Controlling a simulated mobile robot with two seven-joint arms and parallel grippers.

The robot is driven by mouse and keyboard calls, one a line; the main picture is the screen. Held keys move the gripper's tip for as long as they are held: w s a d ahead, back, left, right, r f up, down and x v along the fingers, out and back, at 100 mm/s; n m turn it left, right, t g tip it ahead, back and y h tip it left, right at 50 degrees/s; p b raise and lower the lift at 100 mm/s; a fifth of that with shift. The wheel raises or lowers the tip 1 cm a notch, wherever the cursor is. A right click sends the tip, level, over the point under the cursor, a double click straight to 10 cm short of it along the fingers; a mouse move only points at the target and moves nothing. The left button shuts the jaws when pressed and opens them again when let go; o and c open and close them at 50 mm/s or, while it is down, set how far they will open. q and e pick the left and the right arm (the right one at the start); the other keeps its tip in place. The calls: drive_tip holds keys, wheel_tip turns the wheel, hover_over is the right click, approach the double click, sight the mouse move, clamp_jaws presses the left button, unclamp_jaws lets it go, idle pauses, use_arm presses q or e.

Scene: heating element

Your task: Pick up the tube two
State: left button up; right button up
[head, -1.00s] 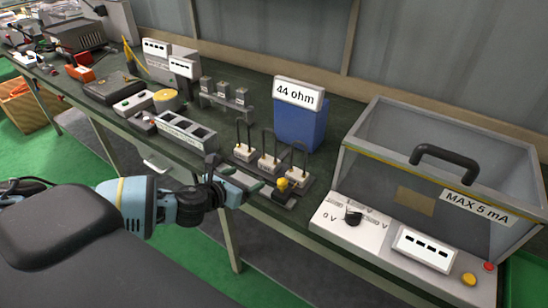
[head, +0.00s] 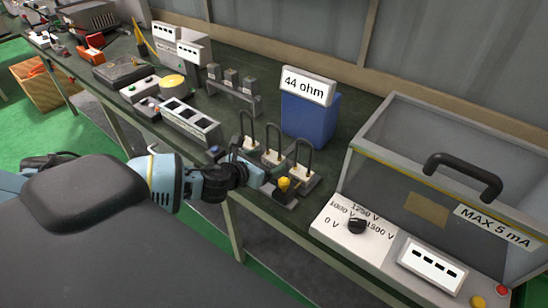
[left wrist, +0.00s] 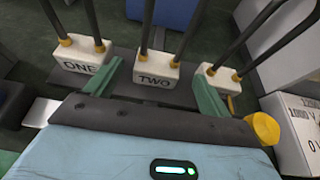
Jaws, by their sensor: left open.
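Tube two is a dark U-shaped tube on a white block marked TWO (left wrist: 157,74), with brass-coloured collars. In the head view, tube two (head: 273,156) stands upright in the middle of a row of three. My left gripper (left wrist: 157,66) is open, its green fingers on either side of the TWO block, with gaps visible in the left wrist view. In the head view my left gripper (head: 256,172) is low at the near side of the row, its fingertips partly hidden. My right gripper is not in view.
Tube one (left wrist: 80,58) and a third tube (left wrist: 218,82) stand close beside the fingers. A yellow knob (head: 284,184) is near the right finger. A blue 44 ohm box (head: 308,120) stands behind; a clear-lidded box (head: 410,160) is to the right.

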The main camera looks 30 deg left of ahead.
sight(270, 160)
use_arm(q)
drive_tip(key=x, duration=0.4)
drive_tip(key=shift+a+f, duration=0.15)
drive_tip(key=shift+w+f, duration=0.15)
drive_tip(key=shift+w, duration=0.3)
drive_tip(key=shift+c, duration=0.3)
drive_tip(key=c, duration=1.1)
